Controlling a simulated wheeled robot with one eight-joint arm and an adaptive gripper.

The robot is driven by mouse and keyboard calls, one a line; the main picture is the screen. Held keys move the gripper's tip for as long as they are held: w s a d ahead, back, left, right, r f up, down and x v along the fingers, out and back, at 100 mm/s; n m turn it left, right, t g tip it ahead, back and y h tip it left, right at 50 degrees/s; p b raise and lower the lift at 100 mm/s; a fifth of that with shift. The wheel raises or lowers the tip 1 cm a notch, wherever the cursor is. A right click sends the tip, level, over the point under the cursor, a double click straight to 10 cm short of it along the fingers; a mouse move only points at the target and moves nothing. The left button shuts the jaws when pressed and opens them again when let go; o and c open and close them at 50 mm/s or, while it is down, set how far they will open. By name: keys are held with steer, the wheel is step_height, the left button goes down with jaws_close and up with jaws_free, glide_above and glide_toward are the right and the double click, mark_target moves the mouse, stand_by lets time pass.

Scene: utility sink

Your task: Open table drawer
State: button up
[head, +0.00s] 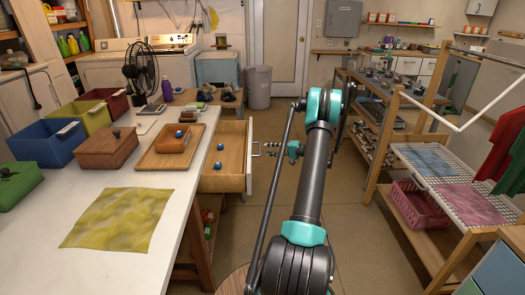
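The table drawer (229,158) is pulled well out from the right side of the long white-topped table (142,228). It is light wood with a pale front, and a thin pale handle (252,155) shows on the outer side. Two small blue round things lie at its left, by the table edge. My gripper (271,149) is just to the right of the drawer front at about handle height, partly hidden behind my arm. Its fingers point left toward the handle. They are too small to tell whether they touch it or are open or shut.
On the table are a yellow cloth (118,218), a wooden tray (160,160), a brown lidded box (107,150), a blue bin (45,145) and a fan (143,72). Racks (450,165) line the right. A grey trash can (258,87) stands at the back. The middle floor is clear.

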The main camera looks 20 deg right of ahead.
steer(key=v, duration=0.5)
steer(key=shift+s+d+r, duration=0.1)
steer(key=shift+s+d, duration=0.15)
steer(key=shift+d, duration=0.05)
